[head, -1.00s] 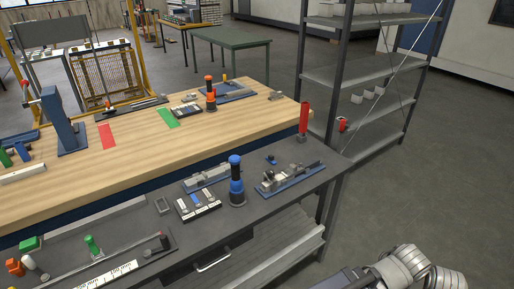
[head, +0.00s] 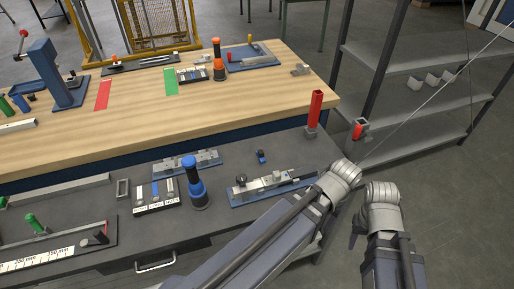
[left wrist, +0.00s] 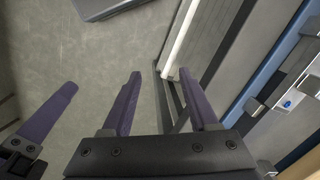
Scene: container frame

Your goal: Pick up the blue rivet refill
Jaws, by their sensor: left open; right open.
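A small blue piece (head: 262,157) lies on the dark bench behind a blue-based fixture (head: 270,187). A blue strip (head: 155,190) shows in a compartmented tray (head: 140,211) with white labels. I cannot tell which of these is the rivet refill. My left arm reaches over the bench's right end, and its fingers are hidden in the head view. In the left wrist view my left gripper (left wrist: 160,74) is open and empty, above the floor beside the bench edge. My right gripper (head: 356,228) hangs right of the bench, its fingers barely visible, away from the blue pieces.
A blue-and-black upright tool (head: 195,186) stands beside the tray. A red upright tube (head: 314,109) stands at the bench's right back corner. A metal shelf (head: 410,63) stands to the right. A wooden bench (head: 140,115) lies behind. The floor at right is clear.

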